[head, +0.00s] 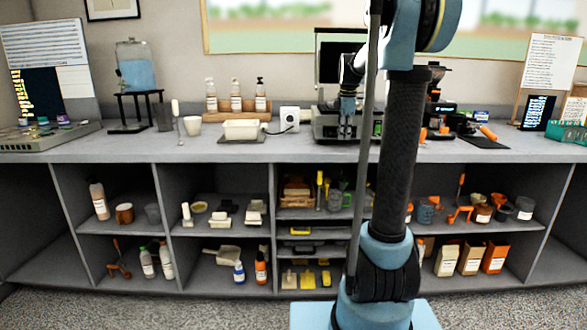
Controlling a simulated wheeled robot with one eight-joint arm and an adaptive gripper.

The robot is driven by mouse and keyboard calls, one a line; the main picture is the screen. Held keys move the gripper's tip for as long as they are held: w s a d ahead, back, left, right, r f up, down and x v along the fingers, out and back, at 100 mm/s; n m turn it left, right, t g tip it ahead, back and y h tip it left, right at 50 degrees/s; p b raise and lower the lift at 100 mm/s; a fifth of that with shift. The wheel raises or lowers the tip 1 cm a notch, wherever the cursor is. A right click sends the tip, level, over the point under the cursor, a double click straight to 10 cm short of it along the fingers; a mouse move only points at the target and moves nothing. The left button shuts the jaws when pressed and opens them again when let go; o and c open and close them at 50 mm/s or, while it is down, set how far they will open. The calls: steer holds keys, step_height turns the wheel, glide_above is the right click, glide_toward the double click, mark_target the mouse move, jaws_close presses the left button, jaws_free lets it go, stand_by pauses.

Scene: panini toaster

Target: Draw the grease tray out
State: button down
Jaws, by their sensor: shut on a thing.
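The panini toaster (326,124) stands on the counter right of centre, a dark and grey machine with its dark upper plate raised at the back. My gripper (347,132) points down at the toaster's front, its fingers close together. It is shut on a small part low on that front, where the grease tray sits. The tray itself is too small and too covered by the fingers to make out, so how far out it is cannot be told.
A white socket box (289,119) with a cable and a butter dish (241,130) stand left of the toaster. A black machine (440,120) and a dark mat (484,142) are to the right. The counter's front edge (230,156) is just before the toaster; shelves below hold many items.

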steer(key=s, duration=0.5)
stand_by(0.3)
steer(key=c, duration=1.6)
jaws_free()
steer(key=shift+o, duration=0.2)
steer(key=o, duration=0.5)
steer(key=shift+c, duration=0.2)
steer(key=o, duration=0.9)
